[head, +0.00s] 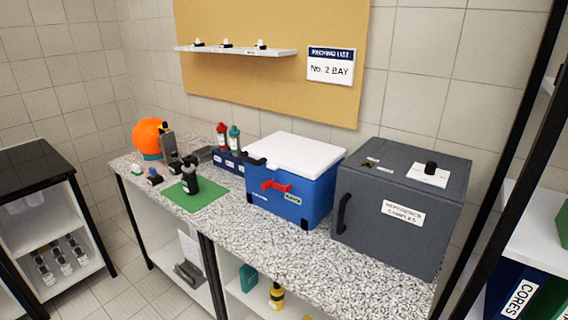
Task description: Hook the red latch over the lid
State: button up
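A blue cooler box (312,199) stands on the speckled counter with its white lid (298,152) down on top. The red latch (276,185) is on the box's front face, below the lid's edge. It seems to stick out from the face, and I see no part of it over the lid. A dark handle or bar (252,161) shows at the box's upper left. My gripper is not in this view.
A grey cabinet (390,206) stands close to the box's right. To its left are a green mat (212,194) with a black bottle (190,178), a blue rack (226,158) with red and teal bottles, and an orange ball (148,134). The counter (262,232) before the box is clear.

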aim_at(265, 186)
jog(key=i+j, duration=0.15)
jog(key=j, duration=0.2)
jog(key=i+j, duration=0.15)
jog(key=j, duration=0.2)
jog(key=i+j, duration=0.15)
jog(key=j, duration=0.2)
jog(key=i+j, duration=0.15)
jog(key=j, duration=0.2)
jog(key=j+u, duration=0.05)
